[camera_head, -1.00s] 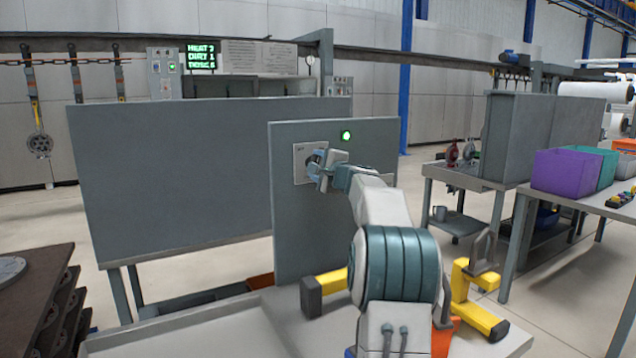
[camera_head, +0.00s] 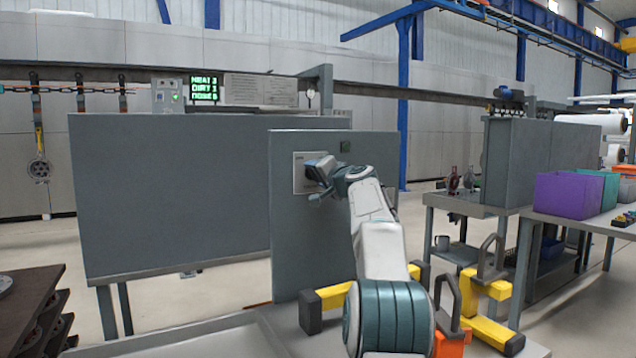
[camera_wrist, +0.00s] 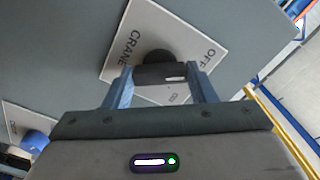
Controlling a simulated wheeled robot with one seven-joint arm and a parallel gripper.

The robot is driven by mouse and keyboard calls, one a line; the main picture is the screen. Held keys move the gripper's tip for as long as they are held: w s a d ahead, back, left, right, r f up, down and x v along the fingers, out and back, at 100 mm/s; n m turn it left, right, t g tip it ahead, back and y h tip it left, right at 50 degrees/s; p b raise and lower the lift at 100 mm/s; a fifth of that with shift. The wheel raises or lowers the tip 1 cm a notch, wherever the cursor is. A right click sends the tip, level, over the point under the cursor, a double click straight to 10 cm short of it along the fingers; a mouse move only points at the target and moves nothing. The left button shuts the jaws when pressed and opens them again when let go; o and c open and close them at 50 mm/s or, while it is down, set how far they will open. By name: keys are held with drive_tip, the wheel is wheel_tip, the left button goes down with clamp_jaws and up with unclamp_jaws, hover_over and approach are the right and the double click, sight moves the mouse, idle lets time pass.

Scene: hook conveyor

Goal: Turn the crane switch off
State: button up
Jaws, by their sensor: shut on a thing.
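The crane switch is a dark rotary knob (camera_wrist: 158,73) on a white plate (camera_wrist: 185,28) lettered CRANE and OFF, fixed to an upright grey panel. The plate also shows in the head view (camera_head: 299,172). My gripper (camera_wrist: 160,76) is shut on the knob, one finger on each side; it shows in the head view (camera_head: 318,172) in front of the plate and hides most of the knob. The small lamp (camera_head: 345,147) on the panel, above and right of the plate, is dark. The knob's pointing direction is hard to read.
A wide grey screen (camera_head: 170,200) stands left of the panel. Yellow bracket-like parts (camera_head: 492,330) stand beside my arm at the lower right. In the wrist view, a second plate with a blue knob (camera_wrist: 33,141) is at the lower left.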

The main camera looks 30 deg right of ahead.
drive_tip(key=shift+n, duration=0.6)
drive_tip(key=o, duration=1)
drive_tip(key=s+b, duration=0.1)
drive_tip(key=s, duration=0.3)
drive_tip(key=s+b, duration=0.2)
drive_tip(key=s, duration=0.3)
drive_tip(key=s+b, duration=0.2)
drive_tip(key=s, duration=0.2)
drive_tip(key=shift+s+a, duration=0.4)
